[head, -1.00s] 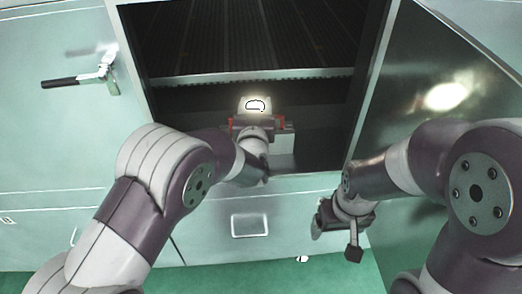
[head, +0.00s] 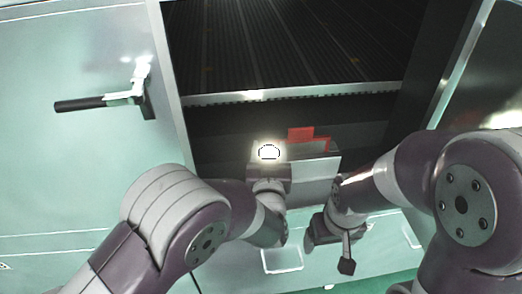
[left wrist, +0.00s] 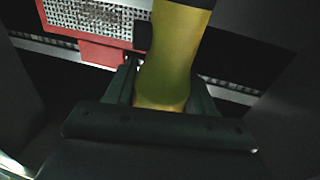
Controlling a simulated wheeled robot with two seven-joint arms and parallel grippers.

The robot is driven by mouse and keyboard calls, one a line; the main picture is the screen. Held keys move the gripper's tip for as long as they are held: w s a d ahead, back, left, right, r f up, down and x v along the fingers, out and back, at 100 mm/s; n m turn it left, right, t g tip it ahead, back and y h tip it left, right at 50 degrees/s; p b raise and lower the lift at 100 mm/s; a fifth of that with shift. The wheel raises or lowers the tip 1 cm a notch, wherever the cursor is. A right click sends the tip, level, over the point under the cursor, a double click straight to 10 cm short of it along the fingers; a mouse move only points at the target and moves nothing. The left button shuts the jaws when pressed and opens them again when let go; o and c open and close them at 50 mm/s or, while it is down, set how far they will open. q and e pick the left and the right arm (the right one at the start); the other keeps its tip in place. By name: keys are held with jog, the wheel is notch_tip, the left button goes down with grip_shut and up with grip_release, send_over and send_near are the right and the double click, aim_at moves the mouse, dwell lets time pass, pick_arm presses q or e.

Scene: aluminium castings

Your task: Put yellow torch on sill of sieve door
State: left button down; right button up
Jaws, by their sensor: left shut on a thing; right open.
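The yellow torch (left wrist: 172,55) stands between the fingers of my left gripper (left wrist: 165,95) in the left wrist view, and the gripper is shut on it. Its far end is dark and cut off by the frame's top edge. In the head view my left gripper (head: 268,168) is at the lower part of the dark sieve door opening; the torch cannot be made out there beside a bright glare. The lower front edge of the opening, seemingly the sill (head: 385,196), is partly hidden by my arms. My right gripper (head: 332,250) is open and empty, low in front of the cabinet.
A red part (head: 302,135) and a pale grey box-like piece (head: 315,172) sit inside the opening, close right of my left gripper. A ribbed dark sieve (head: 290,45) fills the opening's upper part. A black-handled lever (head: 100,101) sticks out at left.

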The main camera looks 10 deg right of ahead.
pick_arm(q)
jog(key=shift+w+a+f, duration=0.25)
jog(key=shift+w+f, duration=0.2)
jog(key=shift+w, duration=0.2)
jog(key=shift+c, duration=2.3)
grip_release()
jog(key=shift+s+d+r, duration=0.1)
jog(key=shift+s+r, duration=0.05)
jog(key=shift+s, duration=0.25)
jog(key=shift+o, duration=0.3)
jog(key=shift+s+d+r, duration=0.1)
jog(key=shift+s+r, duration=0.05)
jog(key=shift+s, duration=0.1)
jog(key=shift+w+f, duration=0.2)
jog(key=shift+w, duration=0.05)
jog(key=s+a, duration=0.1)
jog(key=s, duration=1.1)
jog(key=shift+a, duration=0.35)
pick_arm(e)
jog(key=shift+w+a+f, duration=0.1)
jog(key=shift+w+f, duration=0.2)
jog(key=shift+f, duration=0.05)
pick_arm(q)
jog(key=shift+r, duration=0.1)
